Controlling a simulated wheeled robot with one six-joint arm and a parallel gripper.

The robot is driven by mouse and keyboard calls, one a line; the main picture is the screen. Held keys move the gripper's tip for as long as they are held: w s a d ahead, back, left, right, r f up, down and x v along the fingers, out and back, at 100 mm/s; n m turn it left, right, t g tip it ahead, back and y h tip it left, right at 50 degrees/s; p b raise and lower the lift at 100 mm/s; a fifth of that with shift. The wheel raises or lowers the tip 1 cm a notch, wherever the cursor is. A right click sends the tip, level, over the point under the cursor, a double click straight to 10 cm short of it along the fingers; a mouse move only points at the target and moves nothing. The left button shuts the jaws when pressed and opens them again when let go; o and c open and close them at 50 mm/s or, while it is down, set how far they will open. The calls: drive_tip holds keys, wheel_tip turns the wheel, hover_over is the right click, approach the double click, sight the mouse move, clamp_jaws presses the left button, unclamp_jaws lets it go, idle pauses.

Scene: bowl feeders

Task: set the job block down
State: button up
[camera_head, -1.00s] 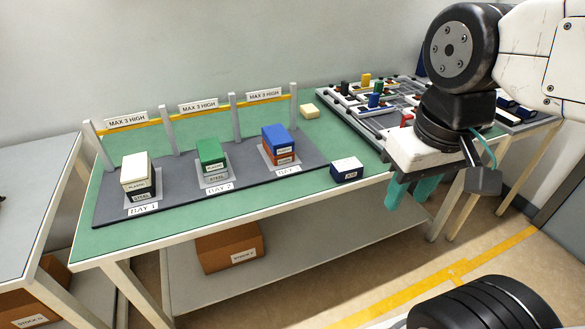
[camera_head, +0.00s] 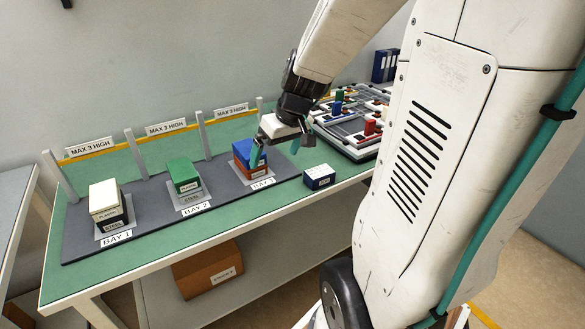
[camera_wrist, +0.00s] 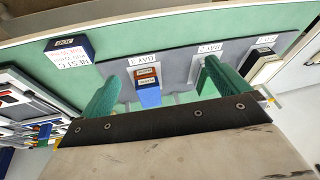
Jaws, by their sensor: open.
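The job block (camera_head: 319,176) is a small blue block with a white top and a "JOB" label. It rests on the green table top near the front edge, right of bay 3. In the wrist view the job block (camera_wrist: 66,47) lies at the upper left, outside the fingers. My gripper (camera_head: 275,150) is open and empty, its teal fingers apart beside the bay 3 stack in the head view. In the wrist view the bay 3 stack (camera_wrist: 148,92) shows between the fingers of my gripper (camera_wrist: 160,74), and I cannot tell the height gap.
Bay 1 holds a white-topped stack (camera_head: 104,200), bay 2 a green-topped stack (camera_head: 183,175), bay 3 a blue block on a red one (camera_head: 250,158). Posts (camera_head: 136,152) with a yellow bar and "MAX 3 HIGH" signs stand behind. Trays of parts (camera_head: 352,130) fill the right.

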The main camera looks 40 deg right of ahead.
drive_tip(key=d+f+m+h, duration=0.1)
drive_tip(key=d+f, duration=0.5)
drive_tip(key=d, duration=0.5)
drive_tip(key=m+h, duration=0.1)
hover_over(320, 172)
drive_tip(key=s, duration=0.3)
wheel_tip(320, 172, down, 6)
drive_tip(key=r, duration=0.1)
drive_tip(key=x, duration=0.7)
drive_tip(key=shift+w+a+r, duration=0.15)
drive_tip(key=shift+w+a, duration=0.05)
drive_tip(key=shift+w, duration=0.05)
drive_tip(key=shift+w+f, duration=0.2)
drive_tip(key=shift+f, duration=0.3)
drive_tip(key=shift+t, duration=0.3)
drive_tip(key=c, duration=1.1)
drive_tip(key=shift+r, duration=0.1)
